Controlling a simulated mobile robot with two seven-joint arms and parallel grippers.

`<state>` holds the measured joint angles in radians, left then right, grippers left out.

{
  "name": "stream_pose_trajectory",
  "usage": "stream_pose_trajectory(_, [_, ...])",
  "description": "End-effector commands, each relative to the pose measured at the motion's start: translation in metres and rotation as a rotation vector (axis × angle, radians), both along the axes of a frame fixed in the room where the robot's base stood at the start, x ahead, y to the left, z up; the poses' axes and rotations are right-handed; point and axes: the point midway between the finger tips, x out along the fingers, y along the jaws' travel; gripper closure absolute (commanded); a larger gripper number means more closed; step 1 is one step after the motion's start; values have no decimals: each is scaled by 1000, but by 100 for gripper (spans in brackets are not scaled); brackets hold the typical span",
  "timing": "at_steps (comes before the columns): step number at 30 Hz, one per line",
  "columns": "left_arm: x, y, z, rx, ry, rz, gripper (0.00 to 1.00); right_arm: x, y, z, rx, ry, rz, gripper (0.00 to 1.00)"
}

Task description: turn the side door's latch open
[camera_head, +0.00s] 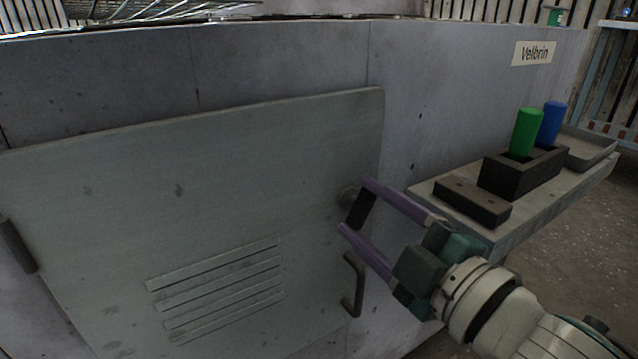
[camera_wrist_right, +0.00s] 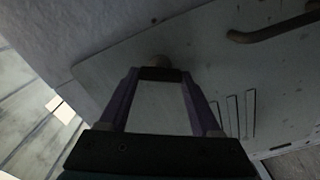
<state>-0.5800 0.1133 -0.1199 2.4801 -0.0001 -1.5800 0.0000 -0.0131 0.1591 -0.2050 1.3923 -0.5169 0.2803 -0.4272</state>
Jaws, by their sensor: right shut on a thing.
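The side door (camera_head: 250,180) is a flat grey panel with slanted vent slots, lying flush against the housing wall. Its latch (camera_head: 362,208) is a short dark bar by a round hub at the door's right edge. My right gripper (camera_head: 354,205) has its two purple fingers on either side of the bar, shut on it. In the right wrist view the latch bar (camera_wrist_right: 160,74) spans between the fingertips, with the round hub (camera_wrist_right: 157,61) just beyond. The bar looks tilted in the head view. My left gripper is not in view.
A dark curved door handle (camera_head: 353,285) sticks out below the latch, close to my lower finger. A shelf (camera_head: 540,215) at right carries a dark block (camera_head: 473,201) and a holder (camera_head: 524,172) with a green and a blue cylinder. A "Velbrin" label (camera_head: 534,53) is on the wall.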

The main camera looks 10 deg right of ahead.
Motion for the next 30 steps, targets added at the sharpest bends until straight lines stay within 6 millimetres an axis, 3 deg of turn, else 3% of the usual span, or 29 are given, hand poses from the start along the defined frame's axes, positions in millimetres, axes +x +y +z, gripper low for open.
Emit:
stream_pose_trajectory(15, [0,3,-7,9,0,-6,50,0,1,-2,-371,-136,0,91])
stream_pose_trajectory(30, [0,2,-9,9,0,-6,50,0,0,-2,-475,-174,0,91])
